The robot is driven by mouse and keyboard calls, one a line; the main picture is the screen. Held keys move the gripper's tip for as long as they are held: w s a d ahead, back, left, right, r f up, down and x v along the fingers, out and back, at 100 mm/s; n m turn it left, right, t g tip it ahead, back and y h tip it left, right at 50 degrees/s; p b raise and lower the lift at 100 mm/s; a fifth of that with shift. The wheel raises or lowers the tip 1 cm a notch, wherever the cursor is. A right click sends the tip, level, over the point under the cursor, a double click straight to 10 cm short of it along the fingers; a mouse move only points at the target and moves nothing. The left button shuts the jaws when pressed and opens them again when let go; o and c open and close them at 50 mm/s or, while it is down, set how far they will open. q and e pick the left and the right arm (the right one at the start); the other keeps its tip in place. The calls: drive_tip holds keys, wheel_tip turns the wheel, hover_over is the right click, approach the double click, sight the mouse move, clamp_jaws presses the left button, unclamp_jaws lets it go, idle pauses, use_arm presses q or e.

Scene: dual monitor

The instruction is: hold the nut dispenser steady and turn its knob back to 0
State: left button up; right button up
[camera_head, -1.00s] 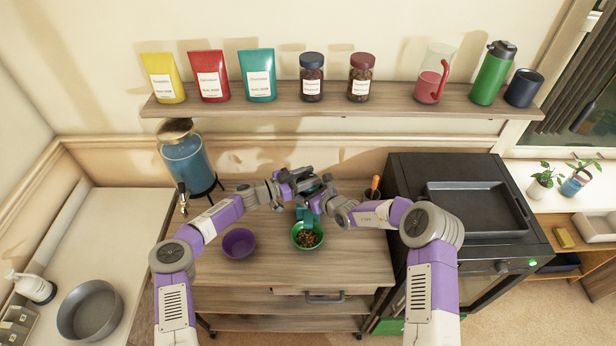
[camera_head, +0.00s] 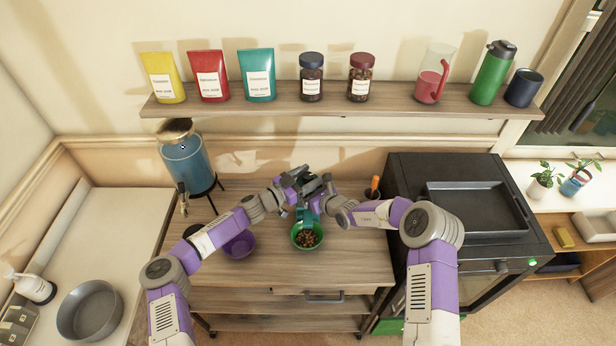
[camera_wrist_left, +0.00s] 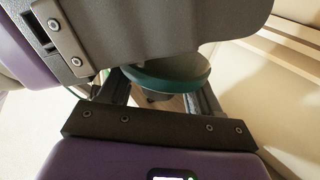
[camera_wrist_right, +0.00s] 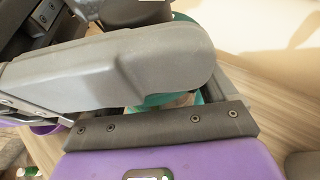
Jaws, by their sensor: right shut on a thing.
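The teal nut dispenser (camera_head: 308,214) stands over the cart top, mostly hidden by my grippers in the head view. Its round teal top (camera_wrist_left: 170,76) shows in the left wrist view, and a teal part (camera_wrist_right: 188,98) shows in the right wrist view. My right gripper (camera_head: 322,200) is shut on the dispenser from the right. My left gripper (camera_head: 306,186) is above the dispenser's top, with its fingers apart. The knob and its setting cannot be made out. A green bowl (camera_head: 296,241) holding brown nuts is at the dispenser's front.
A purple bowl (camera_head: 240,246) sits under my left forearm. A blue drink dispenser (camera_head: 186,162) stands at the back left, and a black oven (camera_head: 470,250) is at the right. A shelf (camera_head: 230,106) with bags and jars runs above. The cart's front is clear.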

use_arm(q)
drive_tip(key=shift+r, duration=0.1)
drive_tip(key=v, duration=1.2)
